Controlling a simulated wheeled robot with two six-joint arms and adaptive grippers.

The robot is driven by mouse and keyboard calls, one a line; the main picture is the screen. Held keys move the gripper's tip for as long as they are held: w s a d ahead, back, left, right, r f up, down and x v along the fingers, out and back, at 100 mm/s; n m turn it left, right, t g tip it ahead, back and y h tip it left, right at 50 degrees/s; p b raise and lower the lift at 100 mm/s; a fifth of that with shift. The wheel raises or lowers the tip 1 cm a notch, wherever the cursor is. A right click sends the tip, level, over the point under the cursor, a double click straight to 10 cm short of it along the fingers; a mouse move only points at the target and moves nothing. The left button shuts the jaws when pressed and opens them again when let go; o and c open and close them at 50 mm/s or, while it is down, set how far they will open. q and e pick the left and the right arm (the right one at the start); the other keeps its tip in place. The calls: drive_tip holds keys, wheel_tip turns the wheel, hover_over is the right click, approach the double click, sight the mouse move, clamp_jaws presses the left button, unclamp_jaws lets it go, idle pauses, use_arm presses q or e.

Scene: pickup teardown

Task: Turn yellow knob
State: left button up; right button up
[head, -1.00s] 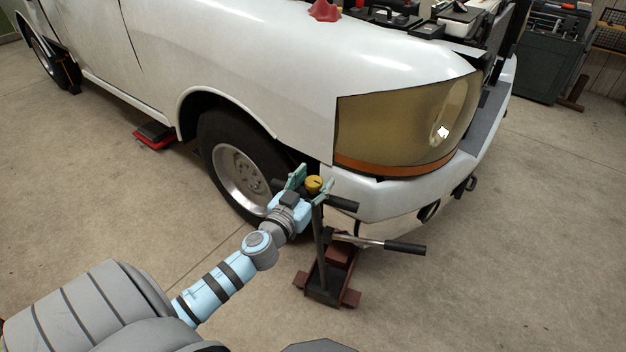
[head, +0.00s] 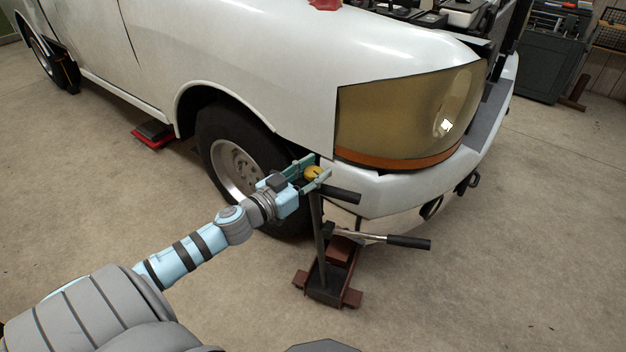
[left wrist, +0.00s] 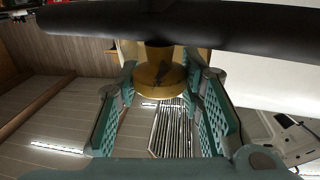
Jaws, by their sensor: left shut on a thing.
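The yellow knob (head: 313,173) sits at the top of the upright post of the floor jack (head: 318,240), beside the black T-handle (head: 341,195). My left gripper (head: 311,172) reaches it from the left and is shut on the knob, one finger on each side. In the left wrist view the knob (left wrist: 160,75) is between the green fingers (left wrist: 163,100), just below the dark handle bar (left wrist: 190,25). The far part of the handle is hidden behind my gripper in the head view. My right gripper is not in view.
The white pickup (head: 260,60) stands close behind the jack, with its front wheel (head: 238,165) and headlight (head: 405,120) near my gripper. A jack lever with a black grip (head: 408,243) sticks out to the right. The floor in front is clear.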

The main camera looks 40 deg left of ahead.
use_arm(q)
drive_tip(key=m+g+h+b, duration=0.1)
drive_tip(key=m+h+b, duration=0.1)
drive_tip(key=h+b, duration=0.1)
drive_tip(key=m+g+h+b, duration=0.1)
drive_tip(key=m+h+b, duration=0.1)
drive_tip(key=h+b, duration=0.1)
drive_tip(key=m+g+h+b, duration=0.1)
drive_tip(key=m+h+b, duration=0.1)
drive_tip(key=h+b, duration=0.1)
drive_tip(key=shift+w+a+f+b, duration=0.1)
drive_tip(key=shift+f+b, duration=0.15)
drive_tip(key=shift+b, duration=0.65)
drive_tip(key=shift+r+m+g+h+b, duration=0.25)
drive_tip(key=shift+m+g+h+b, duration=0.05)
drive_tip(key=shift+m+g+h, duration=0.7)
drive_tip(key=shift+m+g+h+b, duration=0.3)
drive_tip(key=shift+m+g+h, duration=0.45)
drive_tip(key=shift+g, duration=0.35)
drive_tip(key=shift+m+g+h, duration=0.25)
drive_tip(key=shift+g+h, duration=0.1)
drive_tip(key=shift+g, duration=0.05)
drive_tip(key=shift+f, duration=0.1)
drive_tip(key=o, duration=1.1)
drive_tip(key=shift+o, duration=0.2)
drive_tip(key=v, duration=1.2)
